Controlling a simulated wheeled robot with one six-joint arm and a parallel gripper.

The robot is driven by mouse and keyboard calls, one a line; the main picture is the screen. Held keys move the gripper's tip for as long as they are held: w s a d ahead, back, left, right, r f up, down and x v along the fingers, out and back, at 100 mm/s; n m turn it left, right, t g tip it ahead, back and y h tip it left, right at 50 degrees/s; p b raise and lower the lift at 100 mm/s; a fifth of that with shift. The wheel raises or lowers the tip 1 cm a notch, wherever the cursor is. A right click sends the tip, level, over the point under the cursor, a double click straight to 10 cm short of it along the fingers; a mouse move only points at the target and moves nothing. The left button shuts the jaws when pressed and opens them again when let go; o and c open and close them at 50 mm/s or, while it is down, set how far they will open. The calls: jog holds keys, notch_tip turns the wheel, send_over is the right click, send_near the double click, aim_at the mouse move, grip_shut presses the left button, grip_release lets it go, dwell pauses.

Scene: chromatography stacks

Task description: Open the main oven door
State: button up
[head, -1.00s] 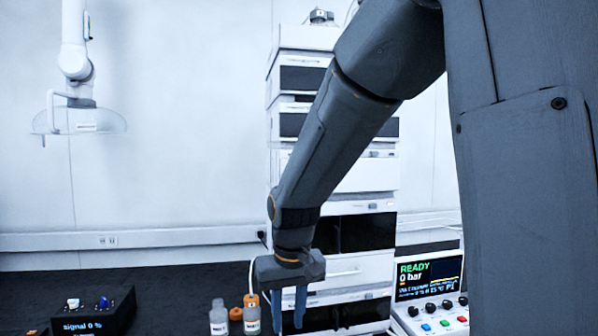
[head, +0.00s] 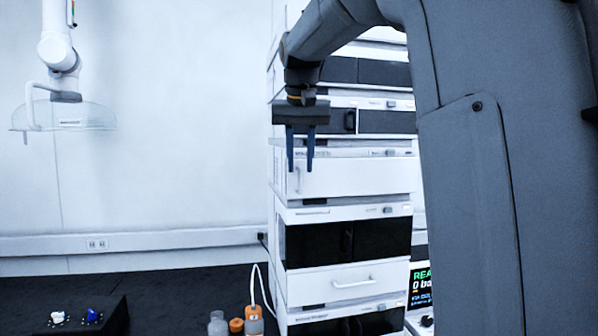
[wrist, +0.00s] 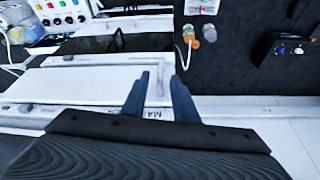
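The main oven is the white module in the middle of the stack. Its wide white door (head: 365,177) looks shut, and it also shows in the wrist view (wrist: 85,86). A white upright handle (head: 298,180) is at the door's left edge. My gripper (head: 300,168) points down in front of the door's left part, its two dark blue fingers apart and empty. In the wrist view the handle (wrist: 158,88) appears between the fingers (wrist: 159,78). I cannot tell how far it is from them. Part of the label by the door is hidden by a finger.
Below is a dark-fronted module (head: 375,240) and a white drawer (head: 335,281) with a horizontal handle. A lamp-like arm (head: 65,115) hangs at left.

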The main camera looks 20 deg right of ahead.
aim_at(300, 169)
jog(key=shift+p+x, duration=0.35)
jog(key=shift+x, duration=1.55)
grip_shut()
